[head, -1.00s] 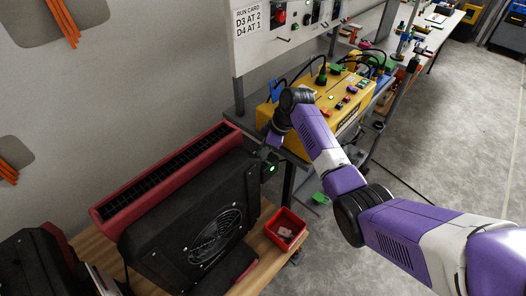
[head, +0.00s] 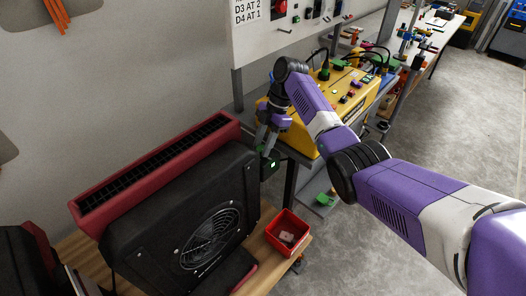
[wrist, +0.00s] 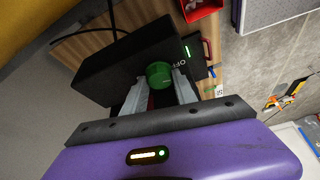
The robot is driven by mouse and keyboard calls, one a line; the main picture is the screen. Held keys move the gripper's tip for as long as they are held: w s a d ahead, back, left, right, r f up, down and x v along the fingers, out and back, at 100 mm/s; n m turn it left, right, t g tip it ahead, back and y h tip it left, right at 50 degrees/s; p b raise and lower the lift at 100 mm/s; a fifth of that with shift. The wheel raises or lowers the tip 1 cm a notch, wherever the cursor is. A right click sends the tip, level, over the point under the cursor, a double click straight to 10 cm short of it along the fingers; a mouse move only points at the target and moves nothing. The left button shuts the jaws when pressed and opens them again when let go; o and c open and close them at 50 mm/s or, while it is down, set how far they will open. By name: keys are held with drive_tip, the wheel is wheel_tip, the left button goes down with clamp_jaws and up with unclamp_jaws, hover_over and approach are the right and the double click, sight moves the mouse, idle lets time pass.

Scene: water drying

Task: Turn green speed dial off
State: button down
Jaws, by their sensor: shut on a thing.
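The green speed dial (wrist: 158,74) sits on the face of a black box (wrist: 125,65) in the wrist view.
A large black and red fan unit (head: 150,220) stands on the wooden bench left of the box. A red bin (head: 287,232) is on the bench front. A yellow control case (head: 300,125) stands behind my gripper. Open floor lies to the right.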

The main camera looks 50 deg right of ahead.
drive_tip(key=shift+w+n+g+b, duration=0.1)
drive_tip(key=shift+n+g+b, duration=0.3)
drive_tip(key=shift+n+b, duration=0.7)
drive_tip(key=c, duration=1.3)
unclamp_jaws()
drive_tip(key=shift+o, duration=0.2)
drive_tip(key=v, duration=0.8)
drive_tip(key=shift+p, duration=0.45)
drive_tip(key=shift+f, duration=0.1)
